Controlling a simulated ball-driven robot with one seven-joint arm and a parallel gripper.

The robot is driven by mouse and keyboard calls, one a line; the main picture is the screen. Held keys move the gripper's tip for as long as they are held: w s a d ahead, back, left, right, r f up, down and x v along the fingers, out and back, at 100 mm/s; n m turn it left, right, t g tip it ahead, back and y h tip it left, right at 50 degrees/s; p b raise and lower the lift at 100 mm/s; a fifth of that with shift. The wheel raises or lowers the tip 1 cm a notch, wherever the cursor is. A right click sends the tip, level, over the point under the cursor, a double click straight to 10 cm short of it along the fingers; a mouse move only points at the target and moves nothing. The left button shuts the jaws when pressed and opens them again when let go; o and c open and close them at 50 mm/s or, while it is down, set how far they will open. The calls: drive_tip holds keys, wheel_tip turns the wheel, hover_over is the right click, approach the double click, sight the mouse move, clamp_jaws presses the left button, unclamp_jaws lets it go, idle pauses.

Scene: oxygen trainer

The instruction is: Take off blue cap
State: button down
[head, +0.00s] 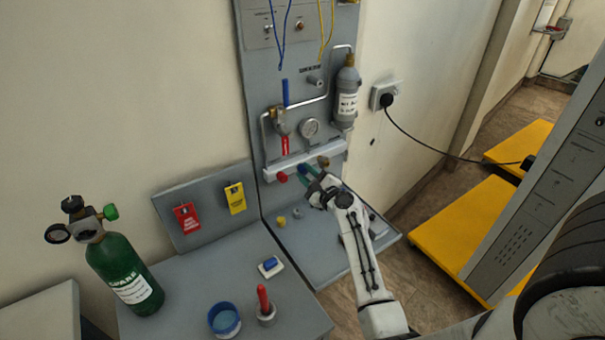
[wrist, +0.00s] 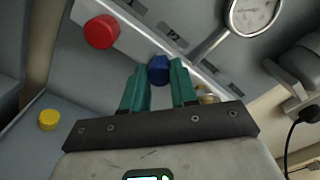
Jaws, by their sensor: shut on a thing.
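The blue cap (wrist: 158,70) is on the front of the grey manifold bar, between the red cap (wrist: 101,31) and a brass fitting (wrist: 208,98). My gripper (wrist: 159,84) has green fingers, and they are shut on the blue cap, one on each side. In the head view my gripper (head: 308,172) reaches the bar from below right, and the blue cap (head: 302,169) shows partly between the fingers. The red cap also shows in the head view (head: 282,177), left of my gripper.
The panel holds a gauge (head: 309,128), a grey bottle (head: 347,92) and a red-handled valve (head: 284,143). A yellow cap (head: 281,222) lies on the bench below.

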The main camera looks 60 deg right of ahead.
drive_tip(key=shift+f, duration=0.1)
drive_tip(key=shift+f+n+b, duration=0.15)
drive_tip(key=shift+n+b, duration=0.25)
drive_tip(key=shift+n, duration=0.2)
drive_tip(key=shift+n+b, duration=0.45)
drive_tip(key=shift+n, duration=0.15)
drive_tip(key=shift+r+n, duration=0.2)
drive_tip(key=shift+n, duration=0.5)
drive_tip(key=shift+f+n+b, duration=0.25)
drive_tip(key=shift+n+b, duration=0.25)
drive_tip(key=shift+b, duration=0.4)
drive_tip(key=shift+n+b, duration=0.4)
drive_tip(key=shift+n, duration=0.1)
drive_tip(key=shift+r+n, duration=0.25)
drive_tip(key=shift+n, duration=0.45)
